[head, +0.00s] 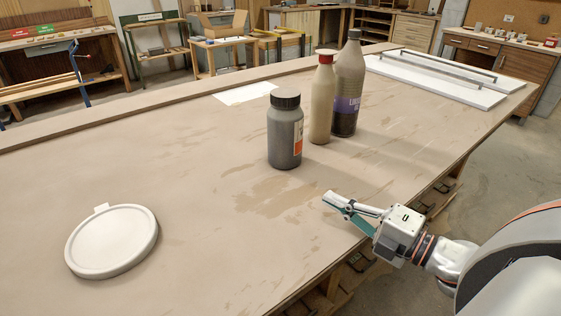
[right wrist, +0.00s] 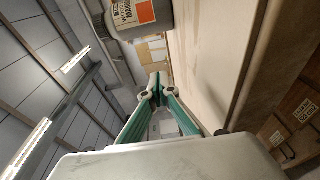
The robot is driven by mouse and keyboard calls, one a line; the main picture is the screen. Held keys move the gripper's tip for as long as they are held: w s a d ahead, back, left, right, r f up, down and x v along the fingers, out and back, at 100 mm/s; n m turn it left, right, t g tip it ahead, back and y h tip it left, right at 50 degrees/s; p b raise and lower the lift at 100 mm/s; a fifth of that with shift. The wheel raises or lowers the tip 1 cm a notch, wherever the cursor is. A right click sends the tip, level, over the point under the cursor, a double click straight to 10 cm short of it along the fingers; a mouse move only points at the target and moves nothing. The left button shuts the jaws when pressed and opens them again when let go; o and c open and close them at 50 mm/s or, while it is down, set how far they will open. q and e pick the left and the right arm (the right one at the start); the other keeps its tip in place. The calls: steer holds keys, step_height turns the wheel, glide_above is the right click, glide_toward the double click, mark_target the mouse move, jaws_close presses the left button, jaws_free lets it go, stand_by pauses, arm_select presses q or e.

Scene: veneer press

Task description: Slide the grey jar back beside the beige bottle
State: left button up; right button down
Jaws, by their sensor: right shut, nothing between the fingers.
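The grey jar (head: 286,136), with a black lid and an orange-and-white label, stands upright on the table. The beige bottle (head: 321,100), with a red cap, stands behind it and to its right, with a small gap between them in the head view. My right gripper (head: 328,197) is shut and empty, low over the table, in front of the jar and to its right, not touching it. In the right wrist view, the jar (right wrist: 140,14) shows at the top edge, partly cut off, beyond the shut fingertips. My left gripper is not in view.
A white round lid (head: 112,240) lies at the front left. A paper sheet (head: 245,93) lies behind the jar. White panels with a rail (head: 440,80) lie at the far right.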

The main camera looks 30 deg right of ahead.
steer(key=x, duration=0.6)
steer(key=shift+w+a, duration=0.1)
steer(key=shift+x, duration=4)
steer(key=x, duration=0.3)
steer(key=shift+w, duration=0.25)
steer(key=shift+w+d+f, duration=0.1)
steer(key=shift+w+d, duration=0.2)
steer(key=shift+d, duration=0.3)
steer(key=shift+w+d, duration=0.25)
steer(key=shift+d, duration=0.35)
steer(key=shift+w+d, duration=0.3)
steer(key=shift+d, duration=0.1)
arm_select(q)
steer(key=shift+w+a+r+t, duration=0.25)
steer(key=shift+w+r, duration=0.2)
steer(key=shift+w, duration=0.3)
arm_select(e)
steer(key=shift+d, duration=0.1)
